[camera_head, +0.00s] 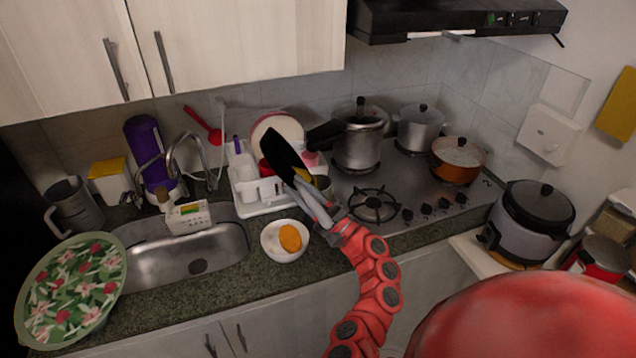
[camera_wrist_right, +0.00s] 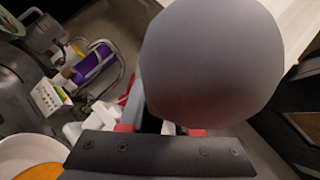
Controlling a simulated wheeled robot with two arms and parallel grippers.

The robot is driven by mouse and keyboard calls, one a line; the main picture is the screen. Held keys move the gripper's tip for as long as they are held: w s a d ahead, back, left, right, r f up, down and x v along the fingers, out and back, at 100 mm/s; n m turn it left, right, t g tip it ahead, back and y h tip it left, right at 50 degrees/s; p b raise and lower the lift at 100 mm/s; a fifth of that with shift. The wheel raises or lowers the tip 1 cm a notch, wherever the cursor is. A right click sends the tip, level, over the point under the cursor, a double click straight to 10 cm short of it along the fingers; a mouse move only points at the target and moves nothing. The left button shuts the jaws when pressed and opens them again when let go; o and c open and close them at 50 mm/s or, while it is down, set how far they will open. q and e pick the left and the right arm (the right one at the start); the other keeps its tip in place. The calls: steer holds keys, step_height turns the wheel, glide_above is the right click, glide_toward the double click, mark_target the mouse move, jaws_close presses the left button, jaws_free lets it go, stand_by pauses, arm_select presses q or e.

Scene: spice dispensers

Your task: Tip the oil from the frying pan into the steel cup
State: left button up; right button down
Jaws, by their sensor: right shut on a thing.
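The black frying pan (camera_head: 279,150) is raised and steeply tilted above the counter, left of the stove. My right gripper (camera_head: 318,207) is shut on its handle, below and right of the pan. A yellow patch (camera_head: 304,174), apparently oil, shows at the pan's lower right edge. A grey metal rim (camera_head: 322,183), seemingly the steel cup, shows just behind the gripper and is mostly hidden. I cannot tell whether oil is entering it. In the right wrist view a large grey disc (camera_wrist_right: 210,65), apparently the pan's underside, fills the upper middle. My left gripper is not in view.
A white bowl with an orange item (camera_head: 290,238) stands at the counter's front edge. A white dish rack (camera_head: 256,190) is behind it, with the sink (camera_head: 185,255) at left. A pressure cooker (camera_head: 358,145) and an orange pot (camera_head: 457,160) stand on the stove.

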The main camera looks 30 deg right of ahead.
steer(key=shift+s+d+r+m+t+h+p, duration=0.2)
steer(key=shift+d+r+m+t+h, duration=0.15)
steer(key=shift+m, duration=0.2)
steer(key=shift+s+d+r+m+t+h+p, duration=0.1)
steer(key=shift+d+r+m+t+h+p, duration=0.15)
steer(key=shift+d+m+t, duration=0.25)
steer(key=shift+r+m, duration=0.1)
steer(key=shift+m, duration=0.15)
steer(key=shift+s+d+r+m+t+h+p, duration=0.2)
steer(key=shift+d+m+t+h+p, duration=0.1)
steer(key=shift+d+m+t+h, duration=0.4)
stand_by(0.4)
steer(key=shift+m, duration=0.4)
